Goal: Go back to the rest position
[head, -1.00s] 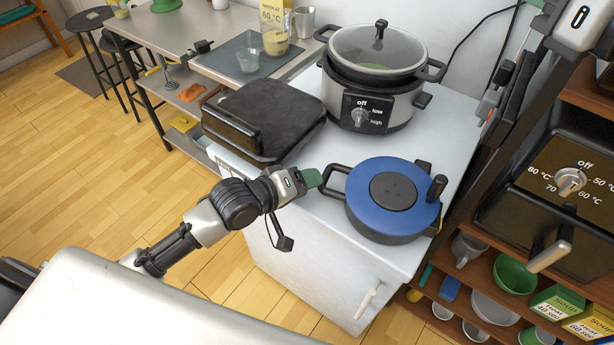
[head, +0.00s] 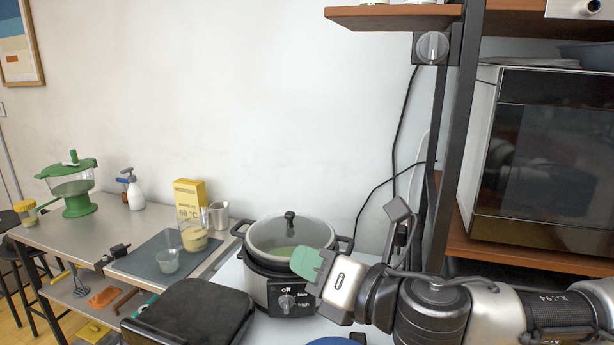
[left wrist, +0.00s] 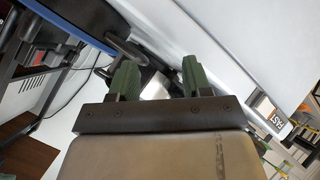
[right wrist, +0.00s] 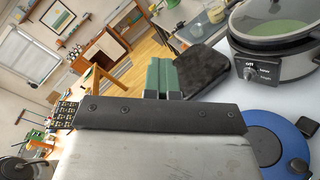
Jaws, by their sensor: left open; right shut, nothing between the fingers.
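My right gripper (head: 308,264) comes in from the right in the head view, in front of the slow cooker (head: 285,262) from this viewpoint. In the right wrist view its green fingers (right wrist: 162,78) are together and hold nothing. My left gripper is outside the head view. In the left wrist view its two green fingers (left wrist: 158,76) are apart, with no object seen between them. The slow cooker holds something green under its glass lid.
A black lidded appliance (head: 190,315) is left of the cooker. A microwave (head: 545,165) stands on a right-hand shelf.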

